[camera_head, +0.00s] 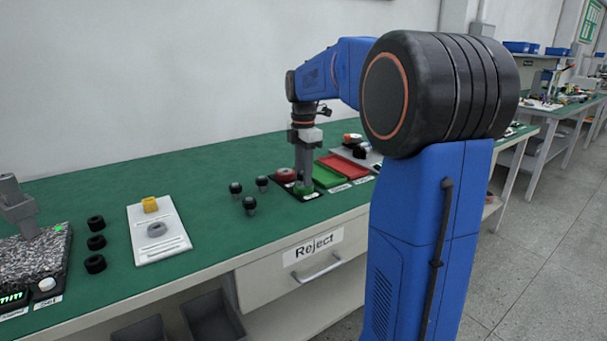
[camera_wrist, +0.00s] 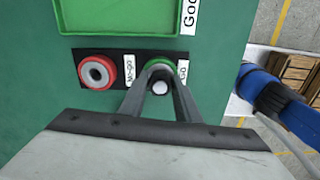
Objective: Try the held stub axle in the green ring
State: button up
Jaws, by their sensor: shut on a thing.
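The green ring (camera_head: 303,191) sits on a black plate near the table's front edge. In the wrist view the green ring (camera_wrist: 158,63) is beside the label "Go", partly hidden by the fingers. My gripper (camera_head: 304,180) points straight down over the ring, and its fingertips (camera_wrist: 160,76) are at the ring. It is shut on the stub axle (camera_wrist: 160,88), whose pale round end shows between the fingers. The rest of the axle is hidden, so I cannot tell how far it is inside the ring.
A red ring (camera_wrist: 97,72) marked "No-Go" is close on the left. A green tray (camera_head: 327,177) and a red tray (camera_head: 343,167) lie beyond. Several dark stubs (camera_head: 250,204) stand left of the plate. A white board (camera_head: 157,231) lies farther left.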

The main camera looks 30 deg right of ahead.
dwell(0.3)
jog(key=o, duration=1.7)
jog(key=shift+r, duration=0.1)
jog(key=shift+r, duration=3.4)
